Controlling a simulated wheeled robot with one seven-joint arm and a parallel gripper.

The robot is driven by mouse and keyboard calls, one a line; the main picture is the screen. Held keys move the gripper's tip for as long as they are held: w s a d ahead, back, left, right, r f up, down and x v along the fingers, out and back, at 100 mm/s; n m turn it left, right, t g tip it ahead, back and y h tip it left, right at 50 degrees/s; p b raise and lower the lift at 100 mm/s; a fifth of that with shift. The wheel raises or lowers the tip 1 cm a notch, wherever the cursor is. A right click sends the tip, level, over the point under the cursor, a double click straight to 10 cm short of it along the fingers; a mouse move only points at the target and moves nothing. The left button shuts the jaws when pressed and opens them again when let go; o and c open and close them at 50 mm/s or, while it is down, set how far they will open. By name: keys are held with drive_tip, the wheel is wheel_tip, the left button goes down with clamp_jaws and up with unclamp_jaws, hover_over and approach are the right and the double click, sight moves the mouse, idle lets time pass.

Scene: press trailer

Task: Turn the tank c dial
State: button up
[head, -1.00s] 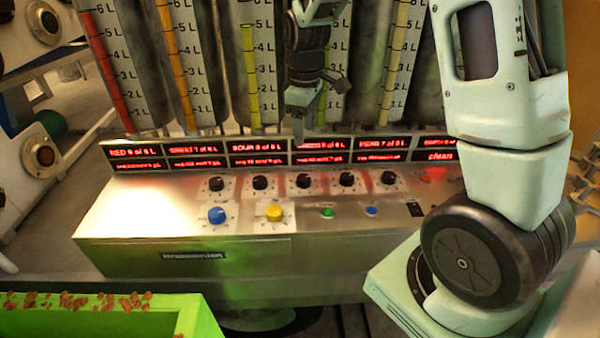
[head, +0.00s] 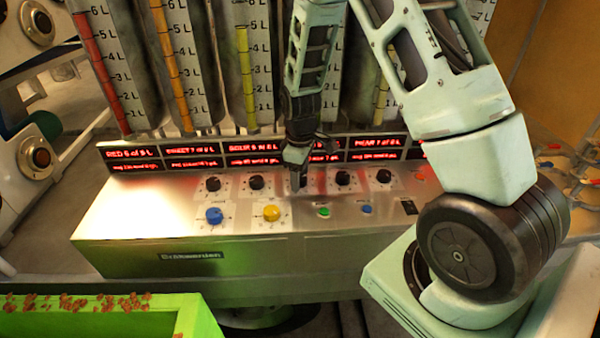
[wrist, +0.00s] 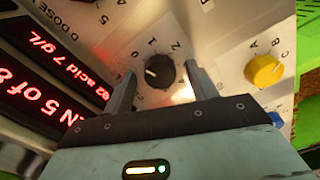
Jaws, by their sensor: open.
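The tank c dial is taken to be the third black dial in the row of dials on the metal console; in the head view it is mostly hidden behind my gripper (head: 297,164). In the wrist view this black dial (wrist: 159,71) sits between my two open fingers, one on each side, with a pale pointer mark and numbers around it. My gripper (wrist: 161,78) is pointed down at the panel. I cannot tell whether the fingers touch the dial. Its own letter label does not show.
Black dials (head: 256,183) and (head: 342,178) stand close on either side. Red displays (head: 190,156) and tall tank gauges rise behind. A green bin (head: 190,318) is at front left.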

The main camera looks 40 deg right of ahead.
drive_tip(key=c, duration=1)
drive_tip(key=m, duration=0.4)
drive_tip(key=shift+m, duration=0.3)
drive_tip(key=m+p, duration=0.1)
drive_tip(key=m, duration=0.3)
drive_tip(key=shift+m, duration=0.3)
drive_tip(key=m+p, duration=0.1)
drive_tip(key=m, duration=0.3)
drive_tip(key=shift+r+m, duration=0.1)
drive_tip(key=shift+m, duration=0.2)
drive_tip(key=shift+m+p, duration=0.55)
drive_tip(key=shift+m, duration=1.45)
